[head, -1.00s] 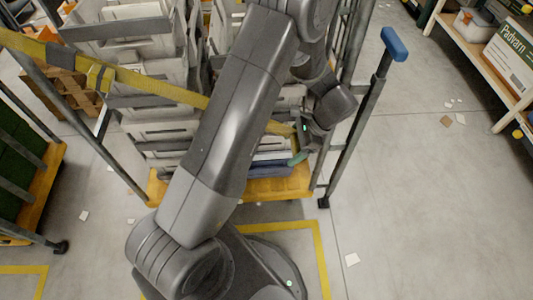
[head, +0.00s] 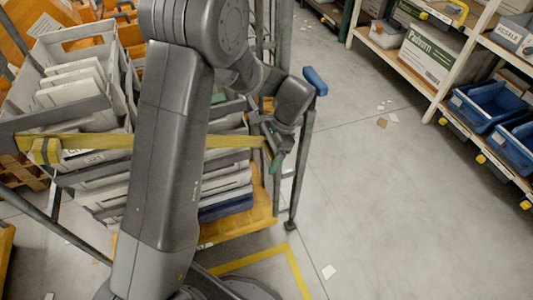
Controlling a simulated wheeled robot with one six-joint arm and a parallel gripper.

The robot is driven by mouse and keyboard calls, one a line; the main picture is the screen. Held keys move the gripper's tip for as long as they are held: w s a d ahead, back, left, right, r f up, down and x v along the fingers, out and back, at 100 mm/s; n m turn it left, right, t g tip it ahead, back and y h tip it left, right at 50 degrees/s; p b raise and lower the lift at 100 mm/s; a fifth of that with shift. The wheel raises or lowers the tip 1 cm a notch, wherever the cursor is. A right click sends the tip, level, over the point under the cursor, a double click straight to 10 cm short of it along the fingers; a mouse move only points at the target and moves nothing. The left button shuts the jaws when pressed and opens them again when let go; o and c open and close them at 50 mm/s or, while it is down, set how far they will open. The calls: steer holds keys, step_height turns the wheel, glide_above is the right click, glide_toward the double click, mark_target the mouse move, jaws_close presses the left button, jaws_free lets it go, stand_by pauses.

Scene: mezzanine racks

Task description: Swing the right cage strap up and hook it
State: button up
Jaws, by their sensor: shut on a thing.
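A yellow strap (head: 100,141) runs across the front of the cage trolley, from the left post, behind my arm, to my gripper (head: 274,152) at the cage's right side. My gripper is shut on the strap's end, close to the right post (head: 302,150), which has a blue cap (head: 315,80). The strap is nearly level and looks taut. My arm hides its middle. I cannot make out a hook or catch on the right post.
Grey crates of papers (head: 70,90) fill the cage, above its orange base (head: 235,226). At right stands a shelf rack (head: 440,105) with boxes and blue bins (head: 485,107). The floor (head: 370,200) between is clear apart from paper scraps.

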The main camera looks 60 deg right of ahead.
steer(key=shift+s+d+r, duration=0.15)
steer(key=shift+d+r, duration=0.05)
steer(key=shift+r, duration=0.3)
steer(key=o, duration=1)
steer(key=shift+o, duration=1.2)
steer(key=shift+s+a+r, duration=0.1)
steer(key=shift+s+a, duration=0.15)
steer(key=shift+w+d, duration=0.15)
steer(key=v, duration=1.3)
steer(key=shift+s+r, duration=0.2)
steer(key=shift+r, duration=0.05)
steer(key=shift+f, duration=0.1)
steer(key=x, duration=1.4)
steer(key=shift+w+f, duration=0.2)
steer(key=shift+w, duration=0.05)
